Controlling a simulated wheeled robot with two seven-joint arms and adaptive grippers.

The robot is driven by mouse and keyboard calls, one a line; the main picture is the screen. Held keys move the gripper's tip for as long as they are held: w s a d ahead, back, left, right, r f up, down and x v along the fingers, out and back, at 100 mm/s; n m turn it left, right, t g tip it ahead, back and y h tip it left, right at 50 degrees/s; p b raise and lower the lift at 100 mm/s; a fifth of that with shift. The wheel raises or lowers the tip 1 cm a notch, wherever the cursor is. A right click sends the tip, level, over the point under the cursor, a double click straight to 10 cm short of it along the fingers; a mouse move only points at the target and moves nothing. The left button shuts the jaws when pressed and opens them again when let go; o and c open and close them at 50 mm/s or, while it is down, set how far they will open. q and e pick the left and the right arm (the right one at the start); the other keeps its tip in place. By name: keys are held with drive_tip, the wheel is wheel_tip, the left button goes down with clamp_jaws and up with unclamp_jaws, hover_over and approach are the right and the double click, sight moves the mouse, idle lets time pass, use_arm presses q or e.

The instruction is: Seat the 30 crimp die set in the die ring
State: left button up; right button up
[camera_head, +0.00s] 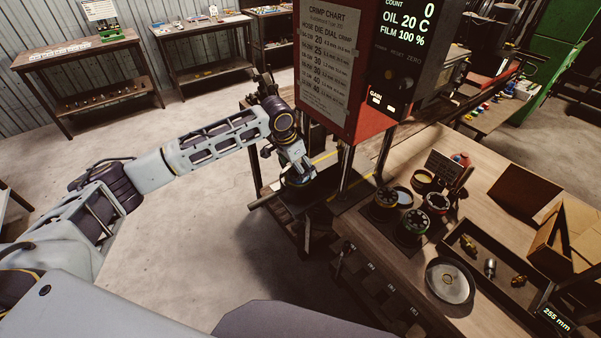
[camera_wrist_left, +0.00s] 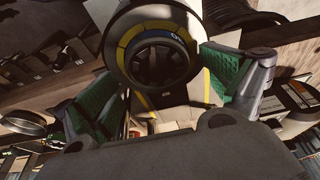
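My right gripper is out of view.
The red press head with a crimp chart (camera_head: 325,55) stands above the gripper. On the bench at right are several round die sets (camera_head: 412,227), a metal dish (camera_head: 450,282), a tray (camera_head: 468,244) with fittings and an open cardboard box (camera_head: 565,235). The floor at left is clear.

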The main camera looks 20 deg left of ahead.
use_arm(q)
drive_tip(key=d+v, duration=0.1)
drive_tip(key=v, duration=0.6)
drive_tip(key=shift+w+r, duration=0.2)
drive_tip(key=shift+r, duration=0.35)
drive_tip(key=shift+a, duration=0.1)
